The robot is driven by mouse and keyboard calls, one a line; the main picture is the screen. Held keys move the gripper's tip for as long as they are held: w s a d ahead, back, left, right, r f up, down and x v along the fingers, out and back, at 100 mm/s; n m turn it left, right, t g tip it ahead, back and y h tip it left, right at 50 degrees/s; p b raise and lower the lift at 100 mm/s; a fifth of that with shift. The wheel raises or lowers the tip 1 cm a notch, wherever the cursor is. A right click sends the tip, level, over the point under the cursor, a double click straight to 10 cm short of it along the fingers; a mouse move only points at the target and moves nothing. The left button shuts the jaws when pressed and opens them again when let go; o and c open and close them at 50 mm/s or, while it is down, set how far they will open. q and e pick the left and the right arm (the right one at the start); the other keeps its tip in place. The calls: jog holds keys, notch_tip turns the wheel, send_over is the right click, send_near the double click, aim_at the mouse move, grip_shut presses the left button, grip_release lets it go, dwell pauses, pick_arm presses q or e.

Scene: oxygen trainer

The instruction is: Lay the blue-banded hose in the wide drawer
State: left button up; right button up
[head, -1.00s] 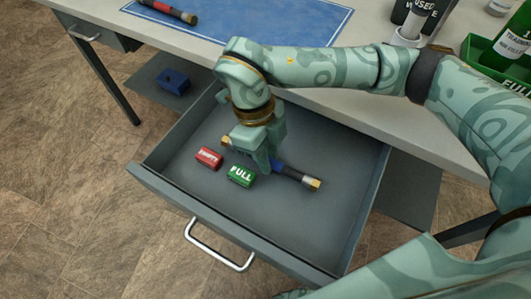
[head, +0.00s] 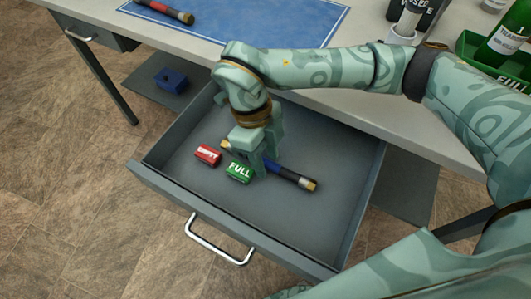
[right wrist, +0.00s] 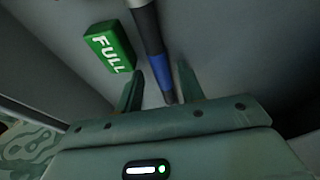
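The blue-banded hose (head: 293,178), dark with metal ends, lies on the floor of the open wide drawer (head: 310,225). Its blue band also shows in the right wrist view (right wrist: 161,68). My right gripper (head: 261,165) is inside the drawer, pointing down over the hose. In the right wrist view its two fingers (right wrist: 158,75) stand apart on either side of the hose, with gaps visible, so it is open. The gripper hides part of the hose in the head view. My left gripper is not in view.
A red EMPTY block (head: 208,155) and a green FULL block (head: 239,172) lie in the drawer left of the hose. A red-banded hose (head: 165,11) lies on a blue mat (head: 250,18) on the table. Bottles and a green bin (head: 480,55) stand at right.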

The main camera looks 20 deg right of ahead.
pick_arm(q)
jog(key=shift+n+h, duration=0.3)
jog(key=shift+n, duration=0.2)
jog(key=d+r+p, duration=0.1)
jog(key=p, duration=0.1)
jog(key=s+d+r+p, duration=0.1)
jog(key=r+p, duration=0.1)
jog(key=p, duration=0.1)
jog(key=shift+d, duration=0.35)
pick_arm(e)
jog(key=d+v, duration=0.1)
jog(key=v, duration=1.2)
jog(key=shift+a, duration=0.5)
jog(key=shift+s+r, duration=0.1)
